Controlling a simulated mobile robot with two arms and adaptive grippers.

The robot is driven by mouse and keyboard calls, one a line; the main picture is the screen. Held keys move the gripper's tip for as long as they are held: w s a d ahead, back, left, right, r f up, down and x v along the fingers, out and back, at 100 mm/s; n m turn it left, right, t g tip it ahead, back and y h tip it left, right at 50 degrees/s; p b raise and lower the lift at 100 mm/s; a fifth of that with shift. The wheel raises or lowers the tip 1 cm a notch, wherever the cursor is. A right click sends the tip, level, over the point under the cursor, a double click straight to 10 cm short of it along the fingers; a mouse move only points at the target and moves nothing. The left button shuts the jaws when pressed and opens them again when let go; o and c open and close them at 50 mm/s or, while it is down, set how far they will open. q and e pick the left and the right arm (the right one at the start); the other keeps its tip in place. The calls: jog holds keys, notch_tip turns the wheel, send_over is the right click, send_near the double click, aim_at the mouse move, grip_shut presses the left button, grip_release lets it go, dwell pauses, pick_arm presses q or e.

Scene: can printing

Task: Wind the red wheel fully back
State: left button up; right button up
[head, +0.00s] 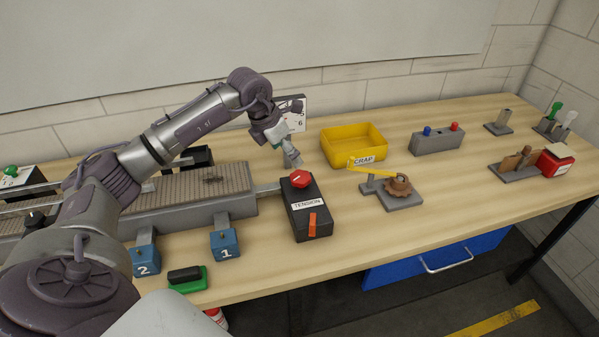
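The red wheel (300,179) sits on top of a black box (308,218) labelled TENSION, near the middle of the table. An orange marker (312,224) shows on the box's front face. My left gripper (292,160) points down just above and behind the red wheel in the picture. Its fingers are small and seen from the side, so I cannot tell whether they are open or shut, or whether they touch the wheel. My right gripper is out of view.
A grey conveyor (190,198) lies left of the box. Blue blocks marked 2 (146,261) and 1 (225,244) stand in front. A yellow SCRAP bin (352,145) and a toothed brown wheel on a stand (398,187) are to the right.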

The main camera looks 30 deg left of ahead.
aim_at(300, 176)
pick_arm(q)
jog(key=p+x, duration=0.2)
jog(key=x, duration=0.7)
jog(key=shift+w+d+f+p, duration=0.1)
jog(key=shift+w+f+p, duration=0.05)
jog(key=shift+f+p, duration=0.15)
jog(key=shift+w+f, duration=0.2)
jog(key=shift+f, duration=0.3)
jog(key=c, duration=1.2)
jog(key=shift+o, duration=0.2)
